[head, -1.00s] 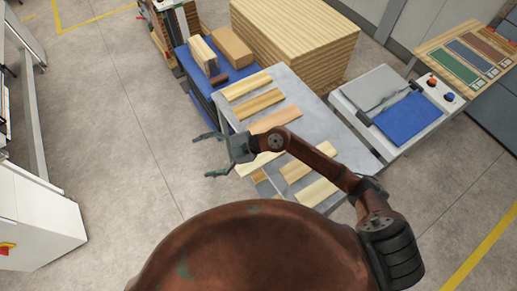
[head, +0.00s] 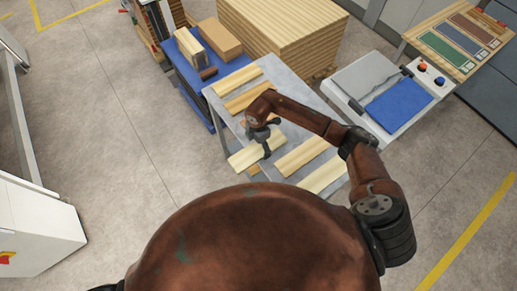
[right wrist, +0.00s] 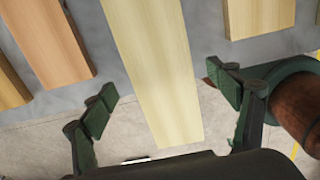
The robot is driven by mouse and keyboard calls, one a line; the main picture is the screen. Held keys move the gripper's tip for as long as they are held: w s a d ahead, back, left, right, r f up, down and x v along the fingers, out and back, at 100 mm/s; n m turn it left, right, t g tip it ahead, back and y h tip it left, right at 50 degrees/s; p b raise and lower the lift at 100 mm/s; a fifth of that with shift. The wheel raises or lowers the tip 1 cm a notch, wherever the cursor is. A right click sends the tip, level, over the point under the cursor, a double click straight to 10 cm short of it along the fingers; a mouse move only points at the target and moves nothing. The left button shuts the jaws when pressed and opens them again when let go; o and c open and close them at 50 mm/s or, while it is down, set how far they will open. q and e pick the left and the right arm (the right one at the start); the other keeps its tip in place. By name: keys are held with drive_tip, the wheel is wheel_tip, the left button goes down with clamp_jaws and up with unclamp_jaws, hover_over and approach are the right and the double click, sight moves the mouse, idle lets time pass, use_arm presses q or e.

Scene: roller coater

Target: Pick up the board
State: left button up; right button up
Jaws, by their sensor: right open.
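Several wooden boards lie apart on a grey metal table (head: 286,95). A pale board (head: 243,157) lies under my right gripper (head: 264,140), near the table's left edge. In the right wrist view this pale board (right wrist: 150,62) runs between the two green fingers of my right gripper (right wrist: 172,108), and its near end juts past the table edge. The fingers are open, one on each side of the board, with gaps to it; I cannot tell how high they are above it. My left gripper is not in view.
An orange-toned board (right wrist: 45,40) and another board (right wrist: 258,15) flank the pale one. A blue cart with wood blocks (head: 220,38) and a large board stack (head: 290,35) stand behind. A machine with a blue plate (head: 398,103) is at right.

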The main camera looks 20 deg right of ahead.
sight(258, 150)
drive_tip(key=shift+f, duration=1.1)
drive_tip(key=shift+c, duration=0.7)
drive_tip(key=c, duration=1.3)
